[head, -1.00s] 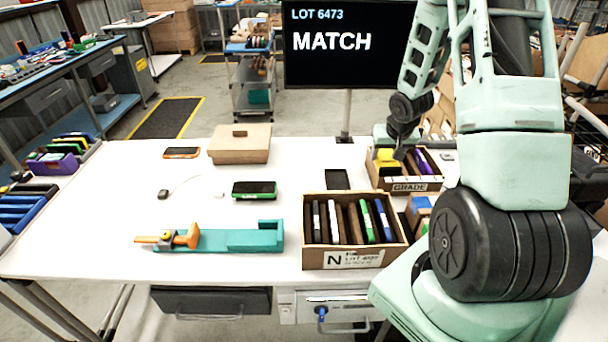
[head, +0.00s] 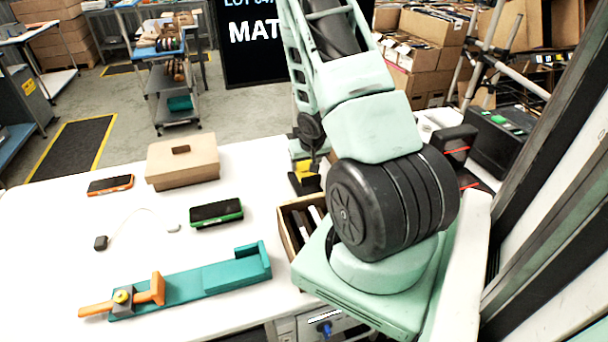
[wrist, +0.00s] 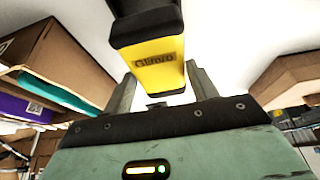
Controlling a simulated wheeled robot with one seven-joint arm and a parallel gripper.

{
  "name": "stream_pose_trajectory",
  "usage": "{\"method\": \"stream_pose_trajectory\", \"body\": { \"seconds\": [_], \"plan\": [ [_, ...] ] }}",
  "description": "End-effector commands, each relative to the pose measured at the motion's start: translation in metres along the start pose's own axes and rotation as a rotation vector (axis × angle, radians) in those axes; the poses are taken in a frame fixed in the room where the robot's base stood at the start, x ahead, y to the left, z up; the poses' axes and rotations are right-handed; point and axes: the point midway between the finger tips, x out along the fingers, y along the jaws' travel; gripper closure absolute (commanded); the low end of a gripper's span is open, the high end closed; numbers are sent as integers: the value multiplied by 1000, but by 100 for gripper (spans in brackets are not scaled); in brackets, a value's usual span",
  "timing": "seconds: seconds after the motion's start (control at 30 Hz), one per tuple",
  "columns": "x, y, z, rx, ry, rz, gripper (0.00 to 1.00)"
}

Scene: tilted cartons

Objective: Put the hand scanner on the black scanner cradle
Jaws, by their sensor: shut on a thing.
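The hand scanner (wrist: 158,70), yellow with a black end, is between the fingers of my gripper (wrist: 160,74) in the wrist view. My gripper is shut on it. In the head view the yellow of the scanner (head: 306,171) shows at the far side of the white table, beside my arm, which partly hides it. A black upright stand (head: 459,143) with red streaks is at the right, behind my arm; I cannot tell surely whether it is the scanner cradle. My gripper is well to its left.
A carton (wrist: 58,68) with purple and teal items is left in the wrist view. On the table (head: 150,245) are a lidded box (head: 183,164), a green-edged device (head: 216,213) and a teal fixture (head: 215,282). A black case (head: 503,140) is at the right.

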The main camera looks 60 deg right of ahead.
Motion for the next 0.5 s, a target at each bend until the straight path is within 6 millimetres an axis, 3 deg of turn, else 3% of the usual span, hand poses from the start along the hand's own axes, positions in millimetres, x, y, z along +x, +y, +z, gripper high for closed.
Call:
{"method": "stream_pose_trajectory", "body": {
  "seconds": [0.3, 0.5],
  "plan": [
    [32, 0, 13, -1, -2, 1, 60],
    [40, 0, 16, 0, 2, 1, 60]
  ]
}}
